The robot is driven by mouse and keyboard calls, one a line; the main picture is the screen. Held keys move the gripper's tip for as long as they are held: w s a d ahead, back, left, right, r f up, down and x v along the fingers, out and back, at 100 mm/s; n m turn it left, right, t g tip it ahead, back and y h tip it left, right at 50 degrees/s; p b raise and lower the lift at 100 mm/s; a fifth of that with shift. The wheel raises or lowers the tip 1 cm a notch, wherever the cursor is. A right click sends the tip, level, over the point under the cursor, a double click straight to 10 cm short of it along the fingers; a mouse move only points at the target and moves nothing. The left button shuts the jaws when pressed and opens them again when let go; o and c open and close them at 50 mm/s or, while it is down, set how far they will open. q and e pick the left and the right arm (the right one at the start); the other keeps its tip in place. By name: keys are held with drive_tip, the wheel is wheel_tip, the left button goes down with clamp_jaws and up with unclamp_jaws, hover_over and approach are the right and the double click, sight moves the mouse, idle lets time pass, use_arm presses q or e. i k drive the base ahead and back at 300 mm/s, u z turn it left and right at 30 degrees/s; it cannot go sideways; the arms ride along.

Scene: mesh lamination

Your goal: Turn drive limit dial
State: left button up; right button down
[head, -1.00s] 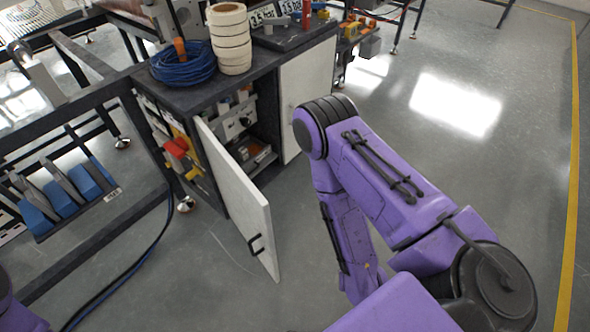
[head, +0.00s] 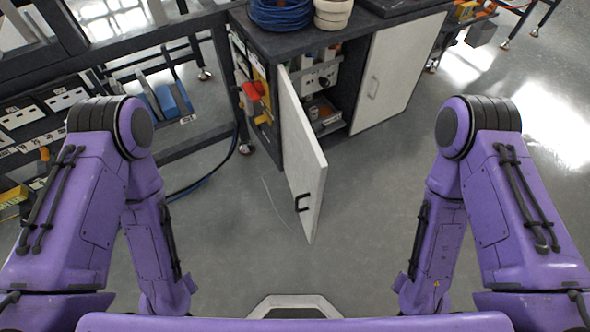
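A cabinet (head: 268,45) stands ahead with its left door (head: 305,160) swung open. Inside it is a pale control panel (head: 322,76) with small dark knobs. The drive limit dial cannot be told apart from the other parts at this size, and the door's edge hides the left of the interior. Both my arms hang bent at the left and right of the picture, well short of the cabinet. Neither gripper is in view.
The open door juts toward me with a black handle (head: 302,203). The right door (head: 398,72) is shut. A red part (head: 253,91) sits on the cabinet's left side. A coil of blue cable (head: 288,14) lies on top. Grey floor (head: 345,225) ahead is clear.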

sight(323, 82)
drive_tip(key=z, duration=2.1)
drive_tip(key=i, duration=2.2)
drive_tip(key=u, duration=4.1)
drive_tip(key=i, duration=0.5)
